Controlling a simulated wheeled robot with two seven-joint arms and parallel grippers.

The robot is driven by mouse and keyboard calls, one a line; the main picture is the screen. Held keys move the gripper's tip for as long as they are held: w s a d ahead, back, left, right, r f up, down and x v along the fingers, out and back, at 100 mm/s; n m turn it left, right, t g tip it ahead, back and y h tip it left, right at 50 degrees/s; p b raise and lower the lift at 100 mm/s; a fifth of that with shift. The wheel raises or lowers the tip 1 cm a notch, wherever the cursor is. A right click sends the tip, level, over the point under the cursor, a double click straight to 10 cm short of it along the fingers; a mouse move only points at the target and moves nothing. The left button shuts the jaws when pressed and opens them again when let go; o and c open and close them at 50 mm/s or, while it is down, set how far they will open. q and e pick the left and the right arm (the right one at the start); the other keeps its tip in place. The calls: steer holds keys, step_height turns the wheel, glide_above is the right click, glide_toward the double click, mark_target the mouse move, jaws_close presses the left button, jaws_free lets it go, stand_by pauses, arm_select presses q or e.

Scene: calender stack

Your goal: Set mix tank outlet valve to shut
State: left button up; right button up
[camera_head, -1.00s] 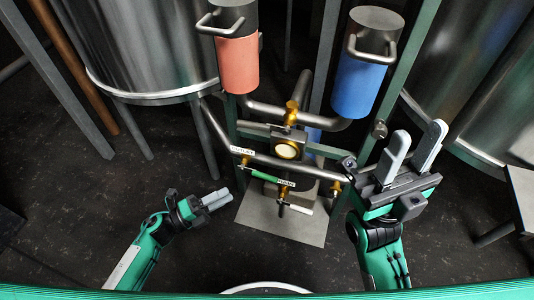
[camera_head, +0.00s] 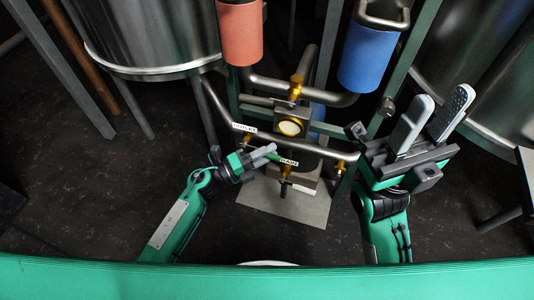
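A pipe assembly stands in the middle, with a brass valve body (camera_head: 297,86) at the top and a round gauge-like disc (camera_head: 290,127) below it. A slanting pipe (camera_head: 315,150) carries small brass fittings and white labels, one at upper left (camera_head: 244,128) and one lower (camera_head: 288,162); their text is too small to read surely. A short green handle (camera_head: 272,157) lies by the lower label. My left gripper (camera_head: 266,153) is at this handle, its fingers partly covering it. I cannot tell contact or finger gap. My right gripper (camera_head: 432,105) is open and empty, right of the pipes, fingers up.
A red cylinder (camera_head: 240,35) and a blue cylinder (camera_head: 367,58) hang above the pipes. Large steel tanks stand at left (camera_head: 150,35) and right (camera_head: 470,70). Green frame posts flank the pipes. A grey plate (camera_head: 290,203) lies on the dark floor below.

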arm_select(q)
steer(key=shift+c, duration=0.3)
jaws_close()
